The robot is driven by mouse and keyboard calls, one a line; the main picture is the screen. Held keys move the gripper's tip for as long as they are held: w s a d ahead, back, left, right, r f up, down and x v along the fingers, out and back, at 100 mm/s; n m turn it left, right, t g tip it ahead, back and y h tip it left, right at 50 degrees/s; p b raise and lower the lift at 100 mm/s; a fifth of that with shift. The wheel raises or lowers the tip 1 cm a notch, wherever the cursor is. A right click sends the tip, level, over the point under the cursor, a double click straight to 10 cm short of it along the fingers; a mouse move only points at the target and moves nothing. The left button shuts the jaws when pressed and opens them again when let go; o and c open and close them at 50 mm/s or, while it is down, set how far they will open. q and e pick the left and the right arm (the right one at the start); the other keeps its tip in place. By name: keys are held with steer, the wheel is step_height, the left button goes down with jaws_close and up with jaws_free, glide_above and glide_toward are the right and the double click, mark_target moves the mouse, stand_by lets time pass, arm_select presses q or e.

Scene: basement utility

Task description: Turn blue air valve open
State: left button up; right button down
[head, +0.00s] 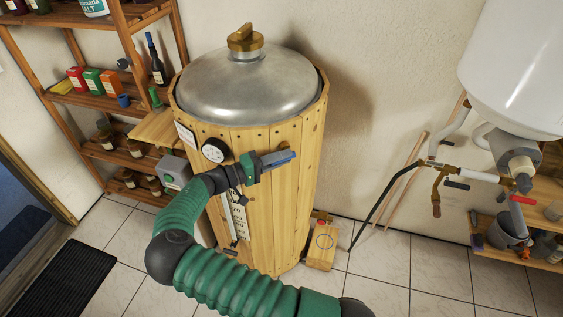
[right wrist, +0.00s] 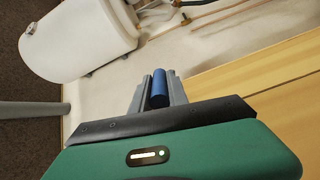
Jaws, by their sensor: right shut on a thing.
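My right gripper (head: 281,158) is at the front of the wooden barrel-like tank (head: 292,205), at the end of my green arm. In the right wrist view its two fingers (right wrist: 159,88) are shut on a blue cylindrical piece (right wrist: 160,86), which looks like the blue valve's handle. In the head view a strip of blue (head: 287,155) shows at the fingertips. The valve's body and any joint to the tank are hidden, so I cannot tell how far it is turned. My left gripper is in neither view.
The tank has a domed metal lid (head: 250,84) and a round gauge (head: 215,150). Wooden shelves (head: 120,103) with bottles and boxes stand at left. A white boiler (head: 515,70) with pipes hangs at right. Tiled floor (head: 430,275) is open at the front right.

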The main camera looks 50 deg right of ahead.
steer(key=shift+a+f, duration=0.1)
steer(key=shift+f, duration=0.15)
steer(key=c, duration=1.3)
jaws_free()
steer(key=shift+r, duration=0.1)
